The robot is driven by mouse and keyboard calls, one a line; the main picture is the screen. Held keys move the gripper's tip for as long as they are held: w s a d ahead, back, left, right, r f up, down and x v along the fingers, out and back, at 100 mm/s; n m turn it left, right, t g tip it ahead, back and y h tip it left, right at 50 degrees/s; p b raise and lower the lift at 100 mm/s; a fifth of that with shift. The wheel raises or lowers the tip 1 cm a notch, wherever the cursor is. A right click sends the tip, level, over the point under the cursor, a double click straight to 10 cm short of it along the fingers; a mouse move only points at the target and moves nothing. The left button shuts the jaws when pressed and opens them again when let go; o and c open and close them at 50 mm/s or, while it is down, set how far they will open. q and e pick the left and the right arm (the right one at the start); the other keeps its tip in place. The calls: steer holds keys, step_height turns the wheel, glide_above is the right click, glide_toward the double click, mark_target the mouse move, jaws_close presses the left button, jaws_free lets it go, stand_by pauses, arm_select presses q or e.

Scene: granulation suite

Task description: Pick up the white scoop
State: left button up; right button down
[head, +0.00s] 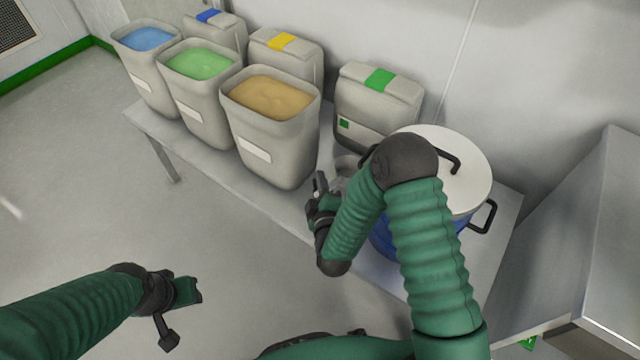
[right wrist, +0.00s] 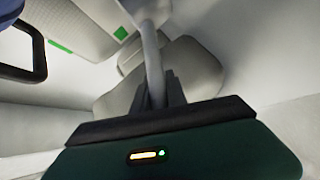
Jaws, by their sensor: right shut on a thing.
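The white scoop shows in the right wrist view as a pale handle (right wrist: 151,50) running down between the two dark fingers. In the head view a small pale part of it (head: 346,164) seems to show beside my right gripper (head: 321,186), mostly hidden by my right arm. My right gripper (right wrist: 160,93) is shut on the handle, over the table between the tan-powder bin and the blue drum. I cannot tell whether the scoop touches the table. My left gripper (head: 188,291) is at the lower left, over the floor away from the table; its finger opening is unclear.
Open bins of blue (head: 145,38), green (head: 200,63) and tan powder (head: 268,97) stand on the table (head: 270,203). Lidded containers with coloured tags, such as the green-tagged one (head: 376,107), stand behind. A blue drum (head: 382,240) with a white lid (head: 465,165) is right.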

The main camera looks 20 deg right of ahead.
steer(key=s+a+r+p, duration=0.1)
steer(key=s+a, duration=0.3)
steer(key=s, duration=0.2)
steer(key=s+a+p, duration=0.2)
steer(key=s+a, duration=0.2)
steer(key=s, duration=0.3)
steer(key=shift+s+a+r, duration=0.3)
steer(key=shift+r, duration=0.1)
